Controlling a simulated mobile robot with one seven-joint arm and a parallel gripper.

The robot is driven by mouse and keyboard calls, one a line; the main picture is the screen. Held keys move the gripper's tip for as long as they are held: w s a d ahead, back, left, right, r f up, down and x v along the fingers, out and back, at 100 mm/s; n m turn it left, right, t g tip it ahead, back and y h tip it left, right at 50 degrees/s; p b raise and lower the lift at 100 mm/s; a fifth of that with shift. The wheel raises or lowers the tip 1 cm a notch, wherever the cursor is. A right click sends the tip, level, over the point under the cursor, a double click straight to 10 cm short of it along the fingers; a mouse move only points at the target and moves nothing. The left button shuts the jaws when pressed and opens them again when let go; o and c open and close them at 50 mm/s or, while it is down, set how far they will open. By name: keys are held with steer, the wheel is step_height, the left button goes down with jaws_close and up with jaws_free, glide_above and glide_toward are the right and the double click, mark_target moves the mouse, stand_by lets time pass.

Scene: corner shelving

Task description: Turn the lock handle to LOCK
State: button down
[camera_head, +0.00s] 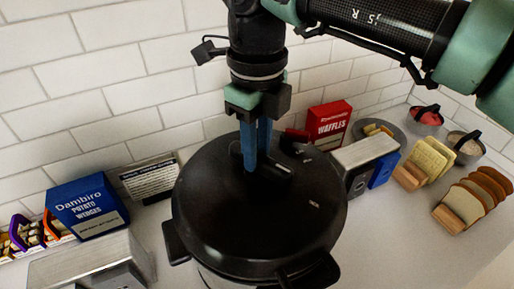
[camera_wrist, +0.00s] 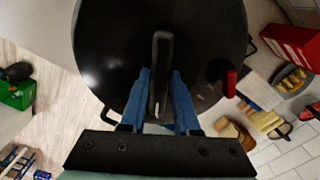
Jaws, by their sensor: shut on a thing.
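A pressure cooker with a broad, round black lid (camera_head: 225,205) stands on the counter in the head view. The lid (camera_wrist: 110,45) fills the upper middle of the wrist view. The black lock handle (camera_wrist: 161,48) is a raised bar near the lid's middle; in the head view its end (camera_head: 280,172) shows beside the fingers. My gripper (camera_head: 257,165) points down with blue fingers on the lid's centre. In the wrist view my gripper (camera_wrist: 160,80) has one finger on each side of the handle, shut on it. Small pale marks on the lid are too small to read.
A red valve (camera_wrist: 230,83) stands near the lid's edge. A metal toaster (camera_head: 366,150) and a red waffles box (camera_head: 328,124) are close behind on the right. Bread racks (camera_head: 475,195) stand farther right. A blue potato box (camera_head: 87,208) is left, with another metal appliance (camera_head: 85,265) nearer.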

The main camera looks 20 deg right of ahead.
stand_by(0.3)
steer(key=c, duration=0.6)
jaws_free()
steer(key=shift+c, duration=0.2)
steer(key=shift+r, duration=0.1)
step_height(320, 180, up, 13)
steer(key=p, duration=0.9)
steer(key=shift+p, duration=0.35)
